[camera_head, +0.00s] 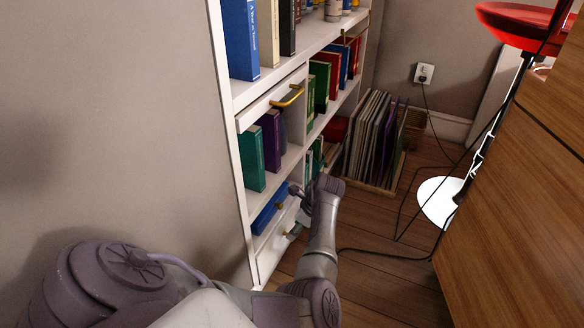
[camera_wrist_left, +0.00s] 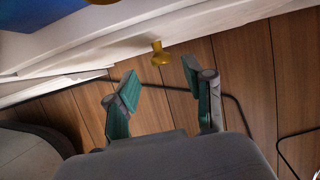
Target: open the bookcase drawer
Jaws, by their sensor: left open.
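The white bookcase (camera_head: 239,150) stands along the wall in the head view. A lower white drawer front (camera_head: 270,254) is near the floor, partly hidden by my left arm. In the left wrist view, a gold knob (camera_wrist_left: 160,53) sticks out from a white front (camera_wrist_left: 150,25). My left gripper (camera_wrist_left: 158,78) is open, its teal-padded fingers pointing toward the knob. The knob lies just beyond the fingertips, and the jaws hold nothing. My right gripper is not in view.
Books (camera_head: 265,150) fill the shelves. A wooden rack of thin records or folders (camera_head: 372,140) stands beyond the bookcase. A red lamp (camera_head: 515,22) with a white base (camera_head: 440,203), black cables and a wooden cabinet (camera_head: 520,200) are at the right. Bare wooden floor (camera_head: 385,285) lies between.

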